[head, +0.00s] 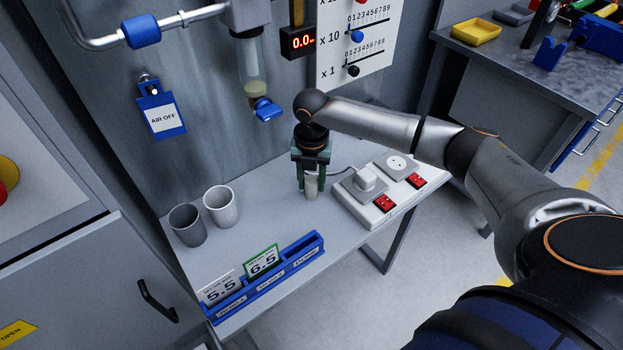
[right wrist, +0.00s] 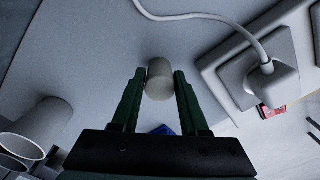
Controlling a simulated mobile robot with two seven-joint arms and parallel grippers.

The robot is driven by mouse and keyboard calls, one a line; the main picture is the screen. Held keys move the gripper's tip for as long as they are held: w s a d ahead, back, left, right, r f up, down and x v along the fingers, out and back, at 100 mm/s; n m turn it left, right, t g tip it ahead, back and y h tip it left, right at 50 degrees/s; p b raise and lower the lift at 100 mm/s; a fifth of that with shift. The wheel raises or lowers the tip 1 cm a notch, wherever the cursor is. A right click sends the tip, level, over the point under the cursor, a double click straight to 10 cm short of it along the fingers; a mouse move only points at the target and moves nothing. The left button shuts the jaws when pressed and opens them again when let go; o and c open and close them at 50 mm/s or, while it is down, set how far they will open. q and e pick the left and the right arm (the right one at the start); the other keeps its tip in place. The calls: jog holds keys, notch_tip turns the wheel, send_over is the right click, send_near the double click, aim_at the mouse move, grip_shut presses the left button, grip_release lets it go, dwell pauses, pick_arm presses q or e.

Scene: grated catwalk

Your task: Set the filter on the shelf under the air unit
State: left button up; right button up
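The filter (head: 312,187) is a small pale cylinder at the shelf (head: 262,215) under the air unit (head: 252,65). It is upright, at or very near the shelf top; I cannot tell whether its base touches. My right gripper (head: 311,172) points down over it. In the right wrist view the filter (right wrist: 160,80) sits between the fingertips of the right gripper (right wrist: 160,85), with a finger against each side and no clear gap. The air unit has a clear bowl and a blue tap (head: 266,109) above and left of the gripper. My left gripper is out of view.
Two cups, one grey (head: 187,226) and one white (head: 222,206), stand at the shelf's left. A blue card rack (head: 265,285) lies along the front edge. A power strip (head: 378,190) with a plug is close right of the gripper. Bare shelf lies between cups and gripper.

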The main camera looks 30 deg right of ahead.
aim_at(311, 179)
jog(key=o, duration=0.4)
jog(key=shift+r, duration=0.15)
notch_tip(311, 179, up, 12)
jog(key=shift+r, duration=0.1)
dwell(0.4)
